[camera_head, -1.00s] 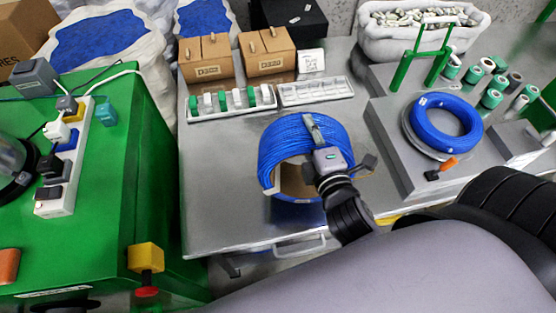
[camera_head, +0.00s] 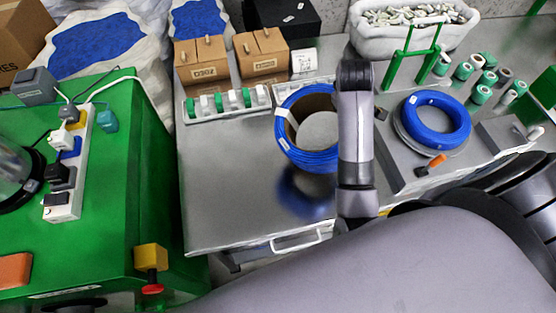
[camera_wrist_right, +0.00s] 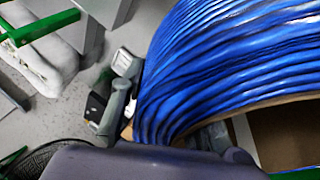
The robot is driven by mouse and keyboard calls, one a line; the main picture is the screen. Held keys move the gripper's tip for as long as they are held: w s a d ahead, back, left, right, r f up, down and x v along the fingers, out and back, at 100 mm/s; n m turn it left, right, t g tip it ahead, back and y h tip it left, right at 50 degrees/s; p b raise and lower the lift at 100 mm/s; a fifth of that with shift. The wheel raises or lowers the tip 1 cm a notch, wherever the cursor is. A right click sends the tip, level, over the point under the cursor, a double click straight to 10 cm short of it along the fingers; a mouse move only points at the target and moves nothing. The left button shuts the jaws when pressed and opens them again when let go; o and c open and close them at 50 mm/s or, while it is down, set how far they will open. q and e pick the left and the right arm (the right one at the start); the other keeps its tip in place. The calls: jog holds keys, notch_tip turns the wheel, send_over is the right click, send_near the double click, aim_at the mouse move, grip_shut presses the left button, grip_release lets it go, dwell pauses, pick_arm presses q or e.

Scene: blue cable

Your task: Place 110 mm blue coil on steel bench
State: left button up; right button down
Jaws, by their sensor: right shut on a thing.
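A blue cable coil (camera_head: 291,141) with white tie bands and a brown inner core hangs tilted over the steel bench (camera_head: 222,175). A dark blue reflection or shadow shows on the bench below it. My right gripper (camera_wrist_right: 168,112) is shut on the coil's wound wall, with one finger outside and the other towards the inner side. In the head view, my arm hides this gripper. The coil fills the upper right of the wrist view (camera_wrist_right: 220,65). My left gripper is not in view.
A second blue coil (camera_head: 463,118) lies on a grey stand at the right. The bench's left front is clear. A green cabinet (camera_head: 103,205) borders it on the left.

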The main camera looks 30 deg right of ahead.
jog(key=shift+w+r+m+y, duration=0.3)
jog(key=shift+m+y, duration=0.2)
jog(key=shift+m, duration=0.2)
jog(key=shift+a+r+m+g+y+p, duration=0.2)
jog(key=shift+a+m+g+y+p, duration=0.1)
jog(key=shift+m+y+p, duration=0.1)
jog(key=shift+w+a+r+m+y+p, duration=0.3)
jog(key=shift+a+r+m+y, duration=0.35)
jog(key=shift+a, duration=0.25)
jog(key=shift+m, duration=0.25)
jog(key=shift+w+a+f+p, duration=0.1)
jog(key=shift+a+f+p, duration=0.1)
jog(key=shift+f, duration=3.05)
jog(key=shift+s+a+f+p, duration=0.1)
jog(key=shift+a+f, duration=0.05)
jog(key=shift+f, duration=3.05)
jog(key=shift+w+a+f+p, duration=0.1)
jog(key=shift+a+f, duration=0.1)
jog(key=shift+f, duration=3.05)
jog(key=c, duration=1.2)
grip_release()
jog(key=shift+y, duration=0.25)
